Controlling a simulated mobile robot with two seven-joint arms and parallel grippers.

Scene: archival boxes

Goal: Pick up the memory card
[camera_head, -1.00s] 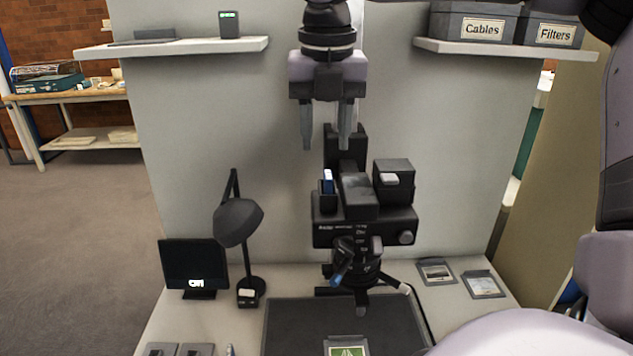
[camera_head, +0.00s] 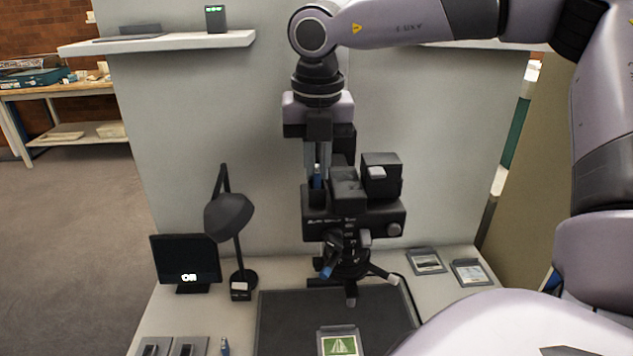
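The memory card (camera_head: 317,182) is a small blue piece standing upright in a slot on the left of the black camera rig (camera_head: 352,218). My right gripper (camera_head: 317,172) points straight down over it. Its fingers are close together, one on each side of the card's top, and look shut on it. The card's lower part is hidden in the slot. My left gripper is not in view.
A dark desk lamp (camera_head: 229,216) and a small monitor (camera_head: 186,261) stand left of the rig. A black mat (camera_head: 285,325) with a green-pictured frame (camera_head: 339,345) lies below. Two framed slides (camera_head: 425,261) lie at right. A wall shelf (camera_head: 160,43) is at upper left.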

